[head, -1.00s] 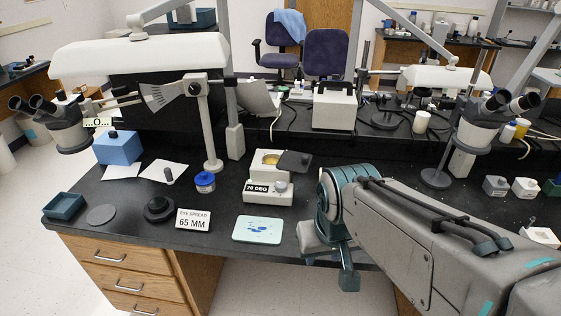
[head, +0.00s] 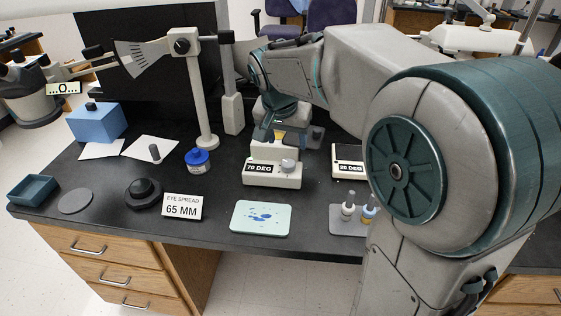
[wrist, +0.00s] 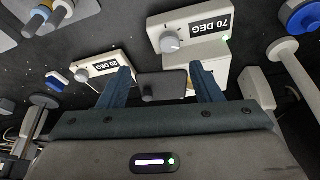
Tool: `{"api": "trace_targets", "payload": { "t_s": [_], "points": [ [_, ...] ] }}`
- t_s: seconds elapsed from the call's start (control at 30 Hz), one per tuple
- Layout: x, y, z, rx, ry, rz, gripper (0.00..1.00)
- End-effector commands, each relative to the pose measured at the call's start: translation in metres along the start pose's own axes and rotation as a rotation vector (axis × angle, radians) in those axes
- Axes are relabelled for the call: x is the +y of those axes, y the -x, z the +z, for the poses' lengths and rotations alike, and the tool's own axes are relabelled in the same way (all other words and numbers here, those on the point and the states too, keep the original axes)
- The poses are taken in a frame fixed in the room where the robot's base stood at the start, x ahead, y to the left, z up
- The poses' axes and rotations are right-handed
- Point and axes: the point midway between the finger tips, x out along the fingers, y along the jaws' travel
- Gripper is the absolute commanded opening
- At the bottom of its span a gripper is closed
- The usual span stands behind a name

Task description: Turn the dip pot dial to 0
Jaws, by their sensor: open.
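The dip pot (head: 272,178) is a cream unit on the dark bench with a 70 DEG label and a light grey dial (head: 288,166) on its front right. In the wrist view the pot appears upside down, with the dial (wrist: 170,43) beside the label. A bit of yellow shows behind its front in the head view. Its dark square lid (wrist: 172,80) lies between my fingers in the wrist view. My gripper (wrist: 160,66) is open and empty above the back of the pot, apart from the dial; it also shows in the head view (head: 276,134).
A second cream unit (head: 347,153) labelled 20 DEG stands right of the pot, partly hidden by my arm. Bench between pot and tray is clear.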

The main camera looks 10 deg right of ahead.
Motion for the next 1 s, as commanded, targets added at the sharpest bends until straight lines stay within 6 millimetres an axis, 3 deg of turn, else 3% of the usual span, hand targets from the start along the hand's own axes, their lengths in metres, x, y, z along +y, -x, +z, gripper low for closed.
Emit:
{"api": "trace_targets", "payload": {
  "t_s": [0.03, 0.2, 0.37, 0.8, 1.0],
  "points": [
    [-0.009, -0.010, -0.004, 0.011, -0.018, 0.007, 0.59],
    [-0.021, -0.018, -0.013, 0.030, -0.058, 0.017, 0.59],
    [-0.021, -0.037, -0.014, 0.030, -0.060, 0.020, 0.59],
    [-0.019, -0.126, -0.016, 0.029, -0.058, 0.019, 0.59],
    [-0.019, -0.146, -0.017, 0.030, -0.059, 0.018, 0.59]
  ]
}}
